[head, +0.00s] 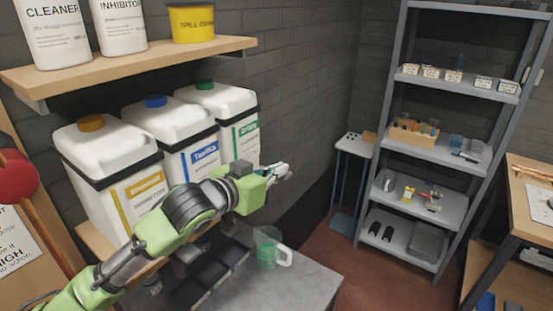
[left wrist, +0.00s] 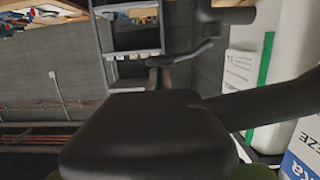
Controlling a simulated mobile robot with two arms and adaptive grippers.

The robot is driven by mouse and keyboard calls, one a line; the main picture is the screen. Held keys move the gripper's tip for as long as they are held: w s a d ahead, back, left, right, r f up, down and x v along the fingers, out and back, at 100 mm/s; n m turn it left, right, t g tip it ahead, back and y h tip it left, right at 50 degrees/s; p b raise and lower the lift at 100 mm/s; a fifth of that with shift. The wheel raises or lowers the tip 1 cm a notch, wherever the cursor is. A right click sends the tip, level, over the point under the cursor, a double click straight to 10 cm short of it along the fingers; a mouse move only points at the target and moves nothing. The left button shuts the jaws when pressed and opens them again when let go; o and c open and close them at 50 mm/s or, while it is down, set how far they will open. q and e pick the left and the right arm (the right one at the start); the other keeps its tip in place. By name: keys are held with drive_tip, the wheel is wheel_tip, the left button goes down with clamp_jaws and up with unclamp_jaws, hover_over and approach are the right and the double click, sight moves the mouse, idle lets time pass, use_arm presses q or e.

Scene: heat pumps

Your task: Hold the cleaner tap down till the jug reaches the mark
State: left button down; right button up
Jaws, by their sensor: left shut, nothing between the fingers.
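A clear jug (head: 268,247) with a pale handle stands on the grey bench top, with green in its lower part; its fill mark is too small to read. The green-capped white container (head: 222,101) sits at the right end of the row, behind my arm. It also shows in the left wrist view as a white wall with a green stripe (left wrist: 266,58). Its tap is hidden, and I cannot tell contact with it. My left gripper (head: 283,171) is shut and empty, in front of this container's lower right and above the jug. My right gripper is out of view.
Blue-capped (head: 158,115) and yellow-capped (head: 105,160) containers stand to the left. A wooden shelf (head: 150,64) above holds bottles, one reading CLEANER, and a yellow tub. Dark trays (head: 208,272) lie left of the jug. The bench right of it is clear.

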use_arm(q)
drive_tip(key=shift+w+d+f, duration=0.1)
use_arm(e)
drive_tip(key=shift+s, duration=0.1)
use_arm(q)
drive_tip(key=shift+d+f+m, duration=0.1)
drive_tip(key=shift+f+m, duration=0.35)
drive_tip(key=shift+m, duration=0.05)
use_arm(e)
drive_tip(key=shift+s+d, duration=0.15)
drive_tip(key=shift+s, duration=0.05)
use_arm(q)
drive_tip(key=shift+s, duration=0.2)
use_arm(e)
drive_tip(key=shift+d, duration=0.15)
use_arm(q)
drive_tip(key=shift+r, duration=0.1)
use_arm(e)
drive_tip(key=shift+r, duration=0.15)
